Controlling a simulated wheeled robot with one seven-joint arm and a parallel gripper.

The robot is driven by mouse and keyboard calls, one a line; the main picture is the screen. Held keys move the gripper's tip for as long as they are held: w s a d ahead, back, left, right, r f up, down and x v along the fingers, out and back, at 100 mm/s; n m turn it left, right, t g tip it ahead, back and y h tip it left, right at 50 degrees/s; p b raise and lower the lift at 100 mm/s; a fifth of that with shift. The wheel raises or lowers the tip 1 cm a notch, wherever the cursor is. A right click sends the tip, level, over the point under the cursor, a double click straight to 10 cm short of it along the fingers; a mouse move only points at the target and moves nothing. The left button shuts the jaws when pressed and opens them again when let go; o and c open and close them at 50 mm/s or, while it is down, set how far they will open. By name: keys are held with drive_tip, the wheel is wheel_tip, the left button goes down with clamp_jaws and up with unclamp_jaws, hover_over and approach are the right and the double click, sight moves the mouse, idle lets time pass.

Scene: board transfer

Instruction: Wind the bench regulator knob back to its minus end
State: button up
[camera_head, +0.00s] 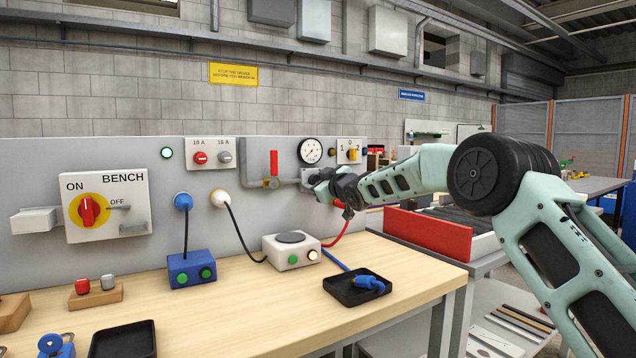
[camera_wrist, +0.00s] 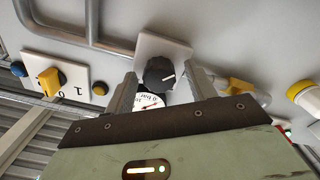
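The regulator knob (camera_wrist: 159,73) is black with a white pointer line, on a pale square plate (camera_wrist: 176,50) in the wrist view. The pointer slants toward the right of that picture; I see no plus or minus marks. My gripper (camera_wrist: 162,78) is open, with one finger on each side of the knob and a small gap showing on both sides. In the head view my gripper (camera_head: 322,184) is at the wall panel and hides the knob; the plate's edge (camera_head: 306,174) shows. The round gauge (camera_head: 311,151) is just above; its dial (camera_wrist: 150,102) partly shows between my fingers.
A selector plate (camera_head: 351,151) with a yellow handle is right of the gauge. A grey pipe with a red valve handle (camera_head: 272,168) is to the left. A red hose (camera_head: 340,230) hangs below my gripper. The bench (camera_head: 230,320) holds a white box (camera_head: 292,254) and a black tray (camera_head: 356,290).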

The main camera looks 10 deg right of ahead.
drive_tip(key=shift+s, duration=0.15)
drive_tip(key=b+v, duration=0.1)
drive_tip(key=v, duration=1.6)
drive_tip(key=shift+b, duration=0.35)
